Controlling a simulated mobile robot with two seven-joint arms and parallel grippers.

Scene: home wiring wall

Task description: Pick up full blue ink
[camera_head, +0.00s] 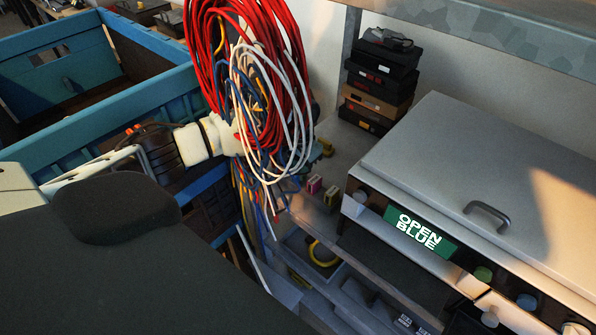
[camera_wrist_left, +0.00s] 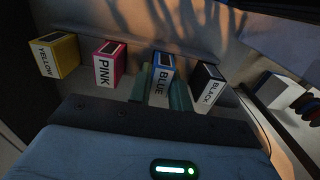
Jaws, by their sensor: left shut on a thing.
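In the left wrist view a blue ink cartridge (camera_wrist_left: 161,84) labelled BLUE stands in a row, between a pink cartridge (camera_wrist_left: 104,65) and a black cartridge (camera_wrist_left: 208,88). My left gripper (camera_wrist_left: 164,76) is shut on the blue cartridge, with a greenish finger at each side of it. I cannot tell whether it is lifted off the surface. A yellow cartridge (camera_wrist_left: 56,56) is at the far left. My right gripper is not in view.
A bundle of red, white and blue cables (camera_head: 262,90) hangs in front of my left wrist. The grey printer (camera_head: 470,170) at right has a green display (camera_head: 420,231) reading OPEN BLUE. Stacked dark boxes (camera_head: 381,80) stand behind. A blue crate (camera_head: 110,105) is at left.

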